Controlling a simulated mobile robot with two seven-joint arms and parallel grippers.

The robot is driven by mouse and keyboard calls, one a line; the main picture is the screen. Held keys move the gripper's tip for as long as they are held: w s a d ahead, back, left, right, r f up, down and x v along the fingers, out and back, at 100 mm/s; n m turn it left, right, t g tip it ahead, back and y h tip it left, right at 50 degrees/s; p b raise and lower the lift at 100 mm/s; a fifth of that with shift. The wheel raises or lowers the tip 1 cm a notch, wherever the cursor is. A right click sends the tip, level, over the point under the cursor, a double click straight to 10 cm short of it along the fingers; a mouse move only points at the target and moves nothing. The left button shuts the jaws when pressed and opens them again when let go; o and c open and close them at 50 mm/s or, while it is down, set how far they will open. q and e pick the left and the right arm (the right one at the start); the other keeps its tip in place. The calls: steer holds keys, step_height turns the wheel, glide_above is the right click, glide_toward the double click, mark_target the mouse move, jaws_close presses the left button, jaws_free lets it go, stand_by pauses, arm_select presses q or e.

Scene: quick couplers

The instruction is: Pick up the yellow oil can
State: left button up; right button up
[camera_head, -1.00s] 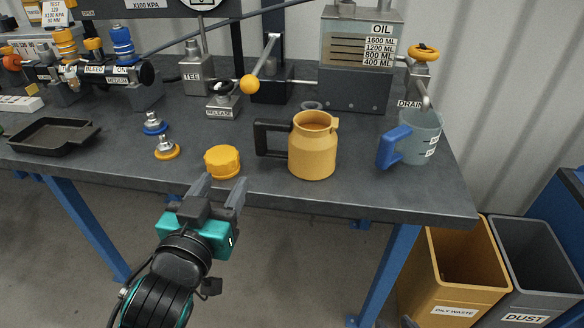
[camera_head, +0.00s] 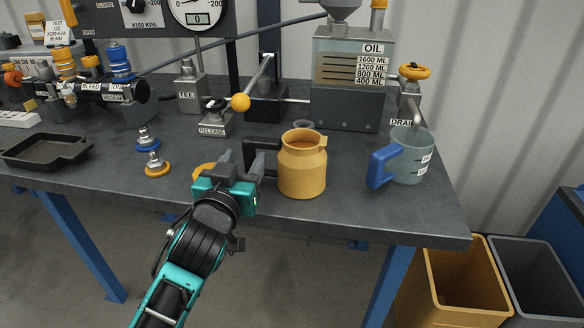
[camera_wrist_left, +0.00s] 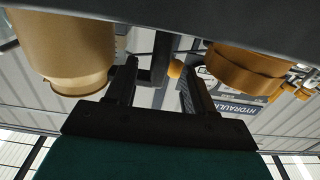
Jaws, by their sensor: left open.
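The yellow oil can (camera_head: 302,170) stands upright on the dark bench near its front edge, its black handle (camera_head: 262,143) pointing left. My left gripper (camera_head: 242,155) is open at the handle, left of the can body; its right finger overlaps the handle in the head view. Whether the handle lies between the fingers I cannot tell. In the left wrist view, the can body (camera_wrist_left: 70,50) is left of the open fingers (camera_wrist_left: 160,66) and an orange cap (camera_wrist_left: 243,72) is right of them. My right gripper is not in view.
The orange cap (camera_head: 203,170) is partly hidden behind my left gripper. A grey measuring jug (camera_head: 412,160) with a blue handle stands right of the can. The oil tank (camera_head: 352,85) and release lever (camera_head: 216,122) stand behind. Blue and yellow couplers (camera_head: 157,166) and a black tray (camera_head: 45,150) lie left.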

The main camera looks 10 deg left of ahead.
arm_select(q)
steer(key=shift+w, duration=1.15)
steer(key=shift+c, duration=0.4)
jaws_close()
steer(key=shift+r, duration=0.15)
